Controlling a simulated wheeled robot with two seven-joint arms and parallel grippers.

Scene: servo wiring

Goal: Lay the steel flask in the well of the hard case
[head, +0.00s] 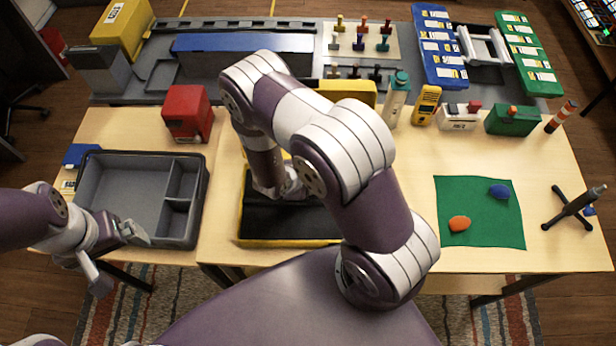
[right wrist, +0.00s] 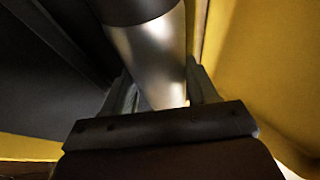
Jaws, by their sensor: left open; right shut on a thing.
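The hard case (head: 240,213) is open on the table, yellow outside with a black inside; my right arm covers part of it in the head view. Its yellow wall (right wrist: 262,75) and dark interior fill the right wrist view. The steel flask (right wrist: 150,52) is a shiny cylinder with a dark end, between the fingers of my right gripper (right wrist: 163,92), which is shut on it at the case. The flask is hidden in the head view. Whether it touches the case floor I cannot tell. My left gripper (head: 116,255) is open and empty at the grey tray's front left corner.
The grey divided tray (head: 146,235) stands left of the case. A red box (head: 187,113) is behind it. A green cloth (head: 481,235) with an orange and a blue piece lies at right, near a dark stand (head: 572,208). Several devices line the back.

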